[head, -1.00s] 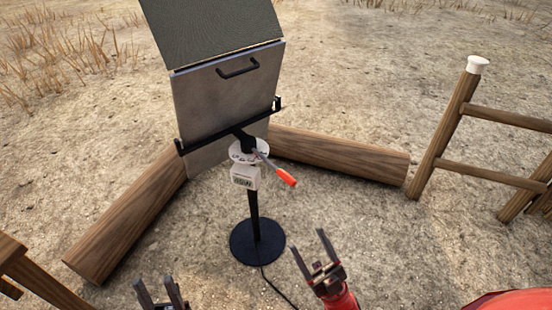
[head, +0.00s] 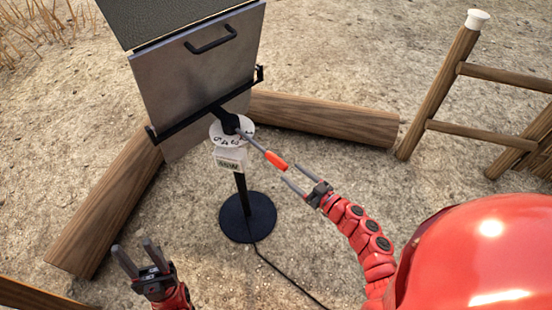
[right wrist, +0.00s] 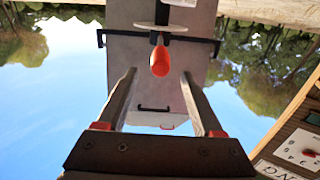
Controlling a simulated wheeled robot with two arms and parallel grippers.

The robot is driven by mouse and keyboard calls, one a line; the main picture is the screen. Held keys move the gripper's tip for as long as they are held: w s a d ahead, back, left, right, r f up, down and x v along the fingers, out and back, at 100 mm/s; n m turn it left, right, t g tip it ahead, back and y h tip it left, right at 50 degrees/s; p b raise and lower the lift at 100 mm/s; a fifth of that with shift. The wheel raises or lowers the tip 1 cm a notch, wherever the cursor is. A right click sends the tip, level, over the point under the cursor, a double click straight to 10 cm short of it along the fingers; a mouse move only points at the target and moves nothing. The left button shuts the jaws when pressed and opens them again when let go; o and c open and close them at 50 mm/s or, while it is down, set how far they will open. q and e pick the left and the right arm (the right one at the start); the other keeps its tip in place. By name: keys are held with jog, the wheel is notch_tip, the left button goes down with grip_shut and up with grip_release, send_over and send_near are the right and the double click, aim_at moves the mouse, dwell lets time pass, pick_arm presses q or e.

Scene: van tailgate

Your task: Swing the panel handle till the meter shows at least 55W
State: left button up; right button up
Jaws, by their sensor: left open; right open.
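The grey panel (head: 190,90) leans in a black bracket on a stand with a round black base (head: 247,217). Its handle is a thin rod ending in a red-orange grip (head: 276,161), pointing right and toward me. The meter (head: 230,163) hangs below a white dial disc (head: 219,134); its digits are too small to read surely. My right gripper (head: 291,173) is open just off the grip's end. In the right wrist view the grip (right wrist: 160,61) lies ahead, between the open fingers' lines. My left gripper (head: 132,246) is open and empty at lower left.
Logs lie left (head: 105,205) and right (head: 325,118) of the stand. A wooden frame with a white-capped post (head: 440,90) stands at right. A black cable (head: 285,277) runs over the ground. A wooden board with a dial (right wrist: 300,150) shows in the right wrist view.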

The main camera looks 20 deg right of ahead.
aim_at(271, 156)
jog(key=x, duration=0.8)
jog(key=shift+w+a, duration=0.15)
grip_shut()
dwell(1.1)
